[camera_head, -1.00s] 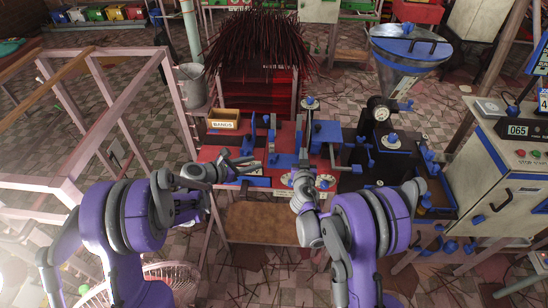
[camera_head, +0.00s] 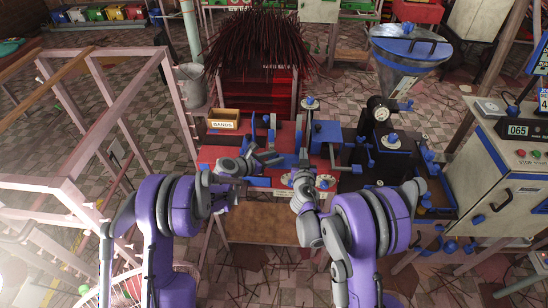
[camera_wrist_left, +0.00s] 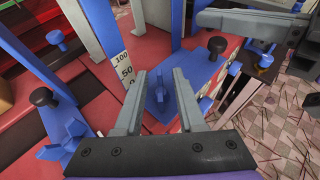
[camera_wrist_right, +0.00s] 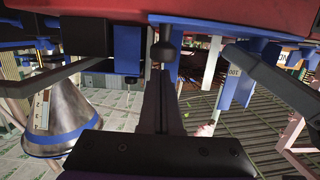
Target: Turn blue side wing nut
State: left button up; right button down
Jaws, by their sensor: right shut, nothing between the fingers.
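My left gripper (camera_wrist_left: 160,90) is open in the left wrist view. A blue wing-shaped part (camera_wrist_left: 158,98), like a wing nut, shows between its two fingers; I cannot tell whether they touch it. A second blue winged part (camera_wrist_left: 64,138) is at the lower left, beside a blue bar. In the head view my left gripper (camera_head: 276,157) is over the front of the red machine bench (camera_head: 222,155). My right gripper (camera_head: 300,178) is at the bench's front edge. In the right wrist view its fingers (camera_wrist_right: 160,85) are together and empty, just below a dark round knob (camera_wrist_right: 164,50).
A scale strip marked 100 and 50 (camera_wrist_left: 122,68) stands close to the left gripper. Dark knobs (camera_wrist_left: 217,45) and blue uprights crowd around it. A BANDS box (camera_head: 223,119) is at the bench's left, and a metal hopper (camera_head: 408,50) at the right.

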pick_arm(q)
grip_shut()
jog(key=shift+m, duration=0.3)
dwell(0.3)
jog(key=m+g+h, duration=0.3)
jog(key=m+g, duration=0.1)
jog(key=shift+g, duration=0.3)
jog(key=shift+m+g+h, duration=0.4)
jog(key=shift+m+g, duration=1.1)
jog(key=shift+g, duration=0.1)
